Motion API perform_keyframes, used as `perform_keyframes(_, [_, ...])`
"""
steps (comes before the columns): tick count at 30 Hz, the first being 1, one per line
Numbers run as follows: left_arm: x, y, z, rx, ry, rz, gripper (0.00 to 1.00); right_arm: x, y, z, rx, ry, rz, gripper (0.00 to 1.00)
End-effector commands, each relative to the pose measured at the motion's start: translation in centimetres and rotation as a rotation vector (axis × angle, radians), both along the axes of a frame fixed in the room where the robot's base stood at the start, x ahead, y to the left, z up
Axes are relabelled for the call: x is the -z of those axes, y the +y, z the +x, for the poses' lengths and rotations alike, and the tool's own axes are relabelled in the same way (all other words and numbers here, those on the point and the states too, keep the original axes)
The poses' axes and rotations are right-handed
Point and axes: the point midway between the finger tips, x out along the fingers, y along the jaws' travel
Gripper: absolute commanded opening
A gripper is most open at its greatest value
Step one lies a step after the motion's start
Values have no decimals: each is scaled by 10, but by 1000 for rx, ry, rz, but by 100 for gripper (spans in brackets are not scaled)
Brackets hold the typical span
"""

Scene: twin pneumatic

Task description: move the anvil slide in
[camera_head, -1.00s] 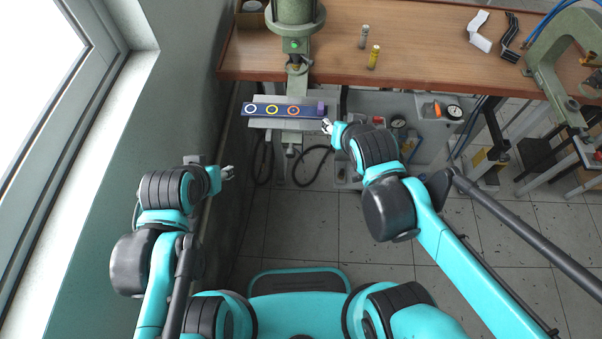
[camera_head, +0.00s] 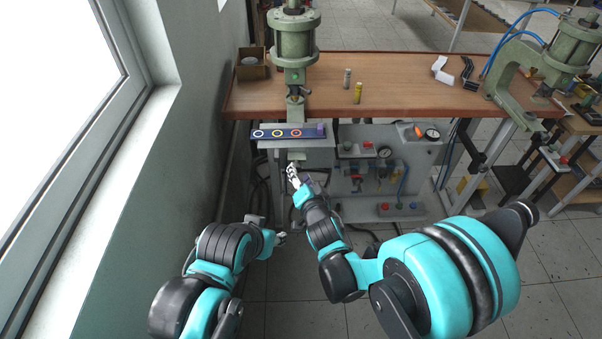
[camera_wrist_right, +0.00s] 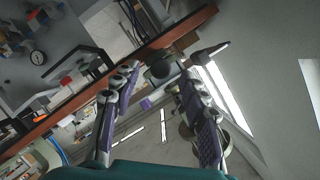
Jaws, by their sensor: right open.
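A green press (camera_head: 292,45) stands at the table's edge. Below its ram, a dark blue bar (camera_head: 288,133) with white, yellow and orange rings and a purple block at its right end lies on a grey slide plate (camera_head: 265,145). I take this plate to be the anvil slide. My right gripper (camera_head: 291,170) is below and in front of the plate, apart from it. In the right wrist view its fingers (camera_wrist_right: 158,98) are spread and hold nothing; a dark round part shows beyond them. My left gripper (camera_head: 281,238) is lower down, small, its fingers unclear.
A second green press (camera_head: 535,65) stands at the right. A wall with a window is close on the left. A control panel (camera_head: 390,170) is under the table.

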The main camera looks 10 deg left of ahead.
Motion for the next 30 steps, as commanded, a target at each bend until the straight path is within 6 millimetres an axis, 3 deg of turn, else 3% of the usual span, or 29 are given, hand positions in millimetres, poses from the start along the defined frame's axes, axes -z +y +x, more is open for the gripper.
perform_keyframes(8, [11,0,0,0,0,0,42,12,17,33,1,1,-1,44])
perform_keyframes(18, [11,0,0,0,0,0,42,12,19,37,1,1,-1,44])
perform_keyframes(23, [11,0,0,0,0,0,42,12,19,37,0,0,-1,4])
perform_keyframes(24, [11,0,0,0,0,0,42,12,19,37,0,0,-1,0])
perform_keyframes(30, [12,0,0,0,0,0,42,12,20,41,1,1,-1,0])
